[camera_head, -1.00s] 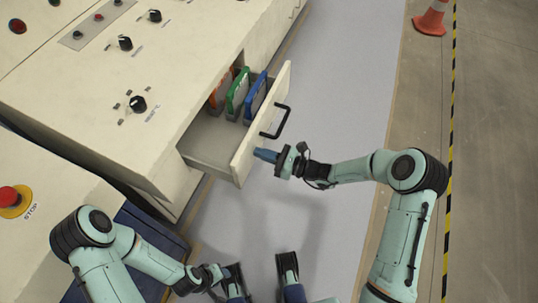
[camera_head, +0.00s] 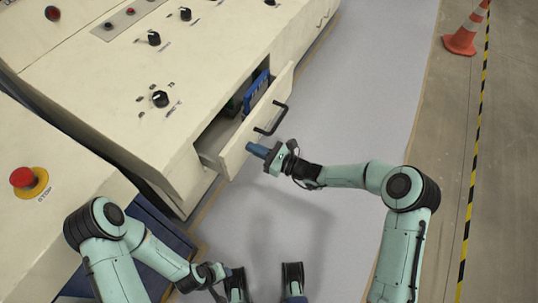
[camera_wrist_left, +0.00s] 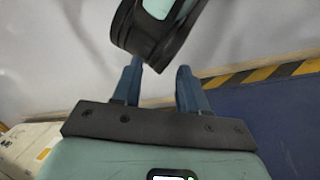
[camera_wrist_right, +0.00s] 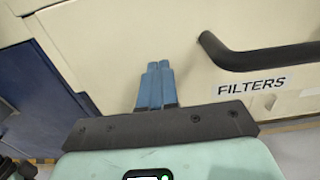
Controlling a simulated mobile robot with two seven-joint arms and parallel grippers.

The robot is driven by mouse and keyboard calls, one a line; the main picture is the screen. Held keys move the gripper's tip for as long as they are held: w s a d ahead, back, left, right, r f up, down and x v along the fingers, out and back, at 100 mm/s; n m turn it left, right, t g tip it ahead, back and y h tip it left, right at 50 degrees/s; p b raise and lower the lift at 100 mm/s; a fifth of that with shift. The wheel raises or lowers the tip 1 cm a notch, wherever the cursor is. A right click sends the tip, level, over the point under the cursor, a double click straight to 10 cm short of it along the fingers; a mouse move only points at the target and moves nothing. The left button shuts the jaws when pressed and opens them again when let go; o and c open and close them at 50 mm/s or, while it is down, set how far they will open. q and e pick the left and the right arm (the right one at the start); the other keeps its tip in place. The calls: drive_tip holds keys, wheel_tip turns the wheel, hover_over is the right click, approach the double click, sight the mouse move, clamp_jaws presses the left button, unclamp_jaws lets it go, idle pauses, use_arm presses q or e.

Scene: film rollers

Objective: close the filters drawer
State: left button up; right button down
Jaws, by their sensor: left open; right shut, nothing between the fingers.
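The filters drawer (camera_head: 236,155) is partly open in the cream cabinet in the head view. A blue filter and part of a green one show inside it. Its front with the black handle (camera_head: 270,120) faces right; the right wrist view shows the handle (camera_wrist_right: 262,57) and the label FILTERS (camera_wrist_right: 252,84). My right gripper (camera_head: 256,150) is shut and empty, its fingertips at the drawer front near the handle's lower end; contact looks likely but is not certain. My left gripper (camera_wrist_left: 158,82) is open and empty, low and away from the drawer.
The cabinet top carries knobs (camera_head: 160,99) and a red stop button (camera_head: 22,177) stands at the left. An orange cone (camera_head: 465,35) stands at the upper right by a yellow-black floor stripe. The grey floor right of the drawer is clear.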

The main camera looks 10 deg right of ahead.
drive_tip(key=b, duration=0.3)
hover_over(227, 137)
drive_tip(key=s+d, duration=0.1)
drive_tip(key=s, duration=0.3)
drive_tip(key=shift+s, duration=0.15)
drive_tip(key=shift+a, duration=0.1)
use_arm(q)
drive_tip(key=w+a+f+t, duration=0.1)
drive_tip(key=w+a+f, duration=0.1)
drive_tip(key=w+f, duration=0.1)
drive_tip(key=shift+w+a+f+t+y, duration=0.2)
drive_tip(key=shift+w+t+y, duration=0.2)
drive_tip(key=shift+w, duration=0.45)
use_arm(e)
drive_tip(key=shift+r, duration=0.1)
drive_tip(key=shift+w+a+r, duration=0.15)
drive_tip(key=shift+w+r, duration=0.05)
